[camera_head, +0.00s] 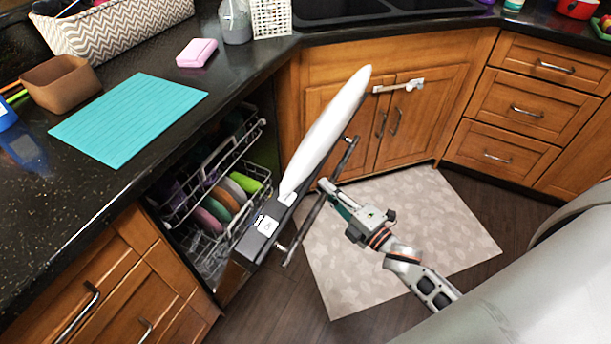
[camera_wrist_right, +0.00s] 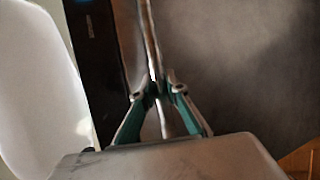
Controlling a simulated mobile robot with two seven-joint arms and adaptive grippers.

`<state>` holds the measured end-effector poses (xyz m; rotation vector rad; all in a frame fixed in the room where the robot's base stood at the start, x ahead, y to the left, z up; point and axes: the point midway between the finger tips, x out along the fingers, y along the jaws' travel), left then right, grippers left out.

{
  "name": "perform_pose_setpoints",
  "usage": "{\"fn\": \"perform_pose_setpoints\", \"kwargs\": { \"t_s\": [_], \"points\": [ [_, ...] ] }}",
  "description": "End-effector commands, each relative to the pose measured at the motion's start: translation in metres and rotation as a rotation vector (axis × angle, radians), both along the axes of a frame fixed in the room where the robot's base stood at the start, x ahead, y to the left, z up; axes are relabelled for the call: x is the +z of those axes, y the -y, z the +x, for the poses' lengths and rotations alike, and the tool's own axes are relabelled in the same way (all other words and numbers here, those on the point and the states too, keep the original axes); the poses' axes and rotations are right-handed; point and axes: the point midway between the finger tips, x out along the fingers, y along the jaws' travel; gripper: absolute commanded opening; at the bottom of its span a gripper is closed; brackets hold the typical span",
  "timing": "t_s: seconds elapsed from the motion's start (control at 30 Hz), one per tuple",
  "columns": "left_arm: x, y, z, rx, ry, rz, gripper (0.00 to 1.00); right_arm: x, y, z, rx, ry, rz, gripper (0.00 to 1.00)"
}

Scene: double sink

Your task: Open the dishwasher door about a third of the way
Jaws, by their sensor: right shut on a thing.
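The dishwasher door (camera_head: 262,226) is tilted outward from the counter, partly open. Its dark top edge also shows in the right wrist view (camera_wrist_right: 98,62). A metal bar handle (camera_head: 311,220) runs along the door's outer side. My right gripper (camera_head: 326,188) is shut on this handle; the wrist view shows both fingers (camera_wrist_right: 159,88) closed around the bar (camera_wrist_right: 150,35). Inside, the dish rack (camera_head: 190,222) holds several coloured plates. A smooth white elongated shape (camera_head: 328,130) covers the far part of the door's edge; I cannot tell what it is. My left gripper is not in view.
A patterned mat (camera_head: 420,215) lies on the floor around my right arm. The dark counter (camera_head: 150,190) above the dishwasher holds a teal mat (camera_head: 128,118), a brown bowl (camera_head: 62,85) and a pink block (camera_head: 197,52). Wooden cabinets (camera_head: 440,90) stand beyond the door.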

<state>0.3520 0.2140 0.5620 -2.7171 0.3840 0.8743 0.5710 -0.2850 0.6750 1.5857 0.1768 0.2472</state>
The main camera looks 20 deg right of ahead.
Motion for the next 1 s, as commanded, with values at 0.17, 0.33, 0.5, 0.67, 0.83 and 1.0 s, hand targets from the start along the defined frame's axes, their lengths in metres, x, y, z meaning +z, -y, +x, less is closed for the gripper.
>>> {"fn": "perform_pose_setpoints", "kwargs": {
  "t_s": [0.17, 0.33, 0.5, 0.67, 0.83, 1.0],
  "points": [
    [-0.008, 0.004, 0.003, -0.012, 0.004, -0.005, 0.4, -0.037, 0.03, -0.036, -0.006, -0.017, -0.006, 0.0],
    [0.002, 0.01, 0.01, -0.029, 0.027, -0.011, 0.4, -0.043, 0.041, -0.051, -0.004, -0.012, -0.007, 0.0],
    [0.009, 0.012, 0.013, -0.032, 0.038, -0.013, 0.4, -0.04, 0.042, -0.052, -0.003, -0.004, -0.006, 0.0],
    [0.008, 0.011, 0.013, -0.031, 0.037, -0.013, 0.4, -0.039, 0.042, -0.051, -0.002, -0.003, -0.006, 0.0],
    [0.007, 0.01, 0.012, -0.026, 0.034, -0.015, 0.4, -0.039, 0.041, -0.051, -0.001, -0.002, -0.005, 0.31],
    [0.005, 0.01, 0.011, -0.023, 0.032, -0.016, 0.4, -0.038, 0.041, -0.051, 0.0, -0.001, -0.002, 0.31]
  ]
}}
